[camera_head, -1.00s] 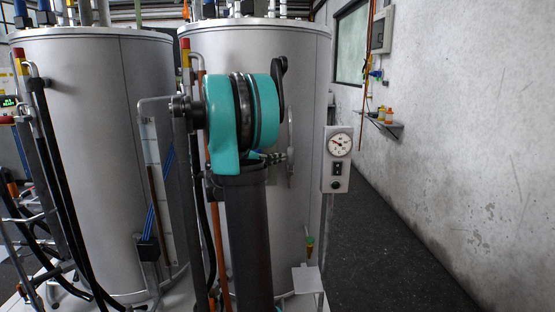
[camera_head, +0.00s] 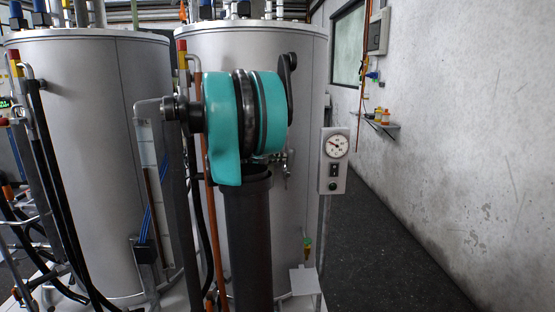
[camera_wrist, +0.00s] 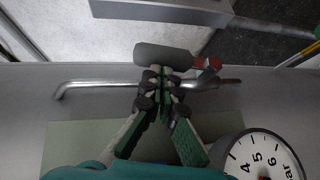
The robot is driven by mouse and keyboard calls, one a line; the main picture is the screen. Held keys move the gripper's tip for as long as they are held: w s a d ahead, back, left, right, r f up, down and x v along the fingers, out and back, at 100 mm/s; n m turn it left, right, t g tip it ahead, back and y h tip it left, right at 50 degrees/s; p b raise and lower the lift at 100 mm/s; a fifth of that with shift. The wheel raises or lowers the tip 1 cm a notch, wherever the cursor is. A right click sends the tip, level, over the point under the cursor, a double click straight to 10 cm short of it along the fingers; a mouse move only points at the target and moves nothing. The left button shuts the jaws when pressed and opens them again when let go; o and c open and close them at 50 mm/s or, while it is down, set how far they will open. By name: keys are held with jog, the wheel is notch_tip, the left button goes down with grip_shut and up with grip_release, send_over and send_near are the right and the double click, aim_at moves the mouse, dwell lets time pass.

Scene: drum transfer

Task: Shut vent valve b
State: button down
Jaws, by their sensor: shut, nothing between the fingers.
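In the wrist view my gripper (camera_wrist: 161,77), with green and black fingers, is shut and empty. Its fingertips meet in front of a bent silver pipe (camera_wrist: 98,86). Just beyond the fingertips is a dark grey rounded handle-like piece (camera_wrist: 166,56), with a red-brown end piece (camera_wrist: 209,63) beside it. These may belong to vent valve b, but no label shows. I cannot tell whether the fingers touch the pipe or handle. A small metal fitting (camera_head: 287,170) shows beside my arm in front of the right tank.
Two tall metal tanks stand side by side, one left (camera_head: 105,90) and one right (camera_head: 300,80). A gauge box (camera_head: 334,175) stands right of my arm; a round gauge (camera_wrist: 262,160) is close in the wrist view. Dark floor (camera_head: 385,250) at right is clear.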

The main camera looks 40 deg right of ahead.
jog(key=s+d+f+m+t+y, duration=0.3)
jog(key=d+y, duration=0.5)
jog(key=y, duration=0.3)
jog(key=shift+s+d+m+t, duration=0.25)
jog(key=shift+s+m+t, duration=0.45)
jog(key=shift+s+m, duration=0.45)
jog(key=shift+f, duration=0.1)
